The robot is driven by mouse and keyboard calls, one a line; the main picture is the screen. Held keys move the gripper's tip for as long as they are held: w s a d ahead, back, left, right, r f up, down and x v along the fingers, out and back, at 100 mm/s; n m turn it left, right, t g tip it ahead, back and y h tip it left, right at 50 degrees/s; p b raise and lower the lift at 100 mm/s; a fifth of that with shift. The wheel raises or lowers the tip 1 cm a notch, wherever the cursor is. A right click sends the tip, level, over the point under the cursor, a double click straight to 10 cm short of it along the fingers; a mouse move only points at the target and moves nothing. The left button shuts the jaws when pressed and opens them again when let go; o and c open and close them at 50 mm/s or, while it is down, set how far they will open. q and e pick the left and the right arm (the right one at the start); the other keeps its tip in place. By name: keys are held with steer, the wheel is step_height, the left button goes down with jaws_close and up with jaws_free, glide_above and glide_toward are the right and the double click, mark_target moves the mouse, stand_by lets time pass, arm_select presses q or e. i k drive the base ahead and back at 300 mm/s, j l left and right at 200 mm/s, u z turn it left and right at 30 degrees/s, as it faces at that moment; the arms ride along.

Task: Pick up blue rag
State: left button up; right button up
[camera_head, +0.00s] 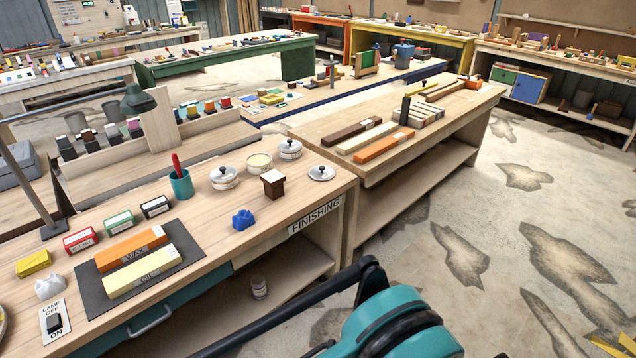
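The blue rag (243,219) is a small crumpled lump on the finishing bench (205,251), near its front edge and above the "FINISHING" label. It lies to the right of the orange and pale blocks marked "WAX" and "OIL". Nothing covers it. Teal and black parts of my own arm show at the bottom centre, in front of the bench and apart from the rag. No fingertips of either gripper show.
A dark wooden block (273,183), lidded tins (224,178) and a teal cup (181,185) stand behind the rag. A white rag (50,285) lies at the far left. Another bench (398,172) adjoins on the right. Stained floor (520,260) is open to the right.

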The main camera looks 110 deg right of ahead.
mark_target(244, 220)
steer(key=z, duration=3.55)
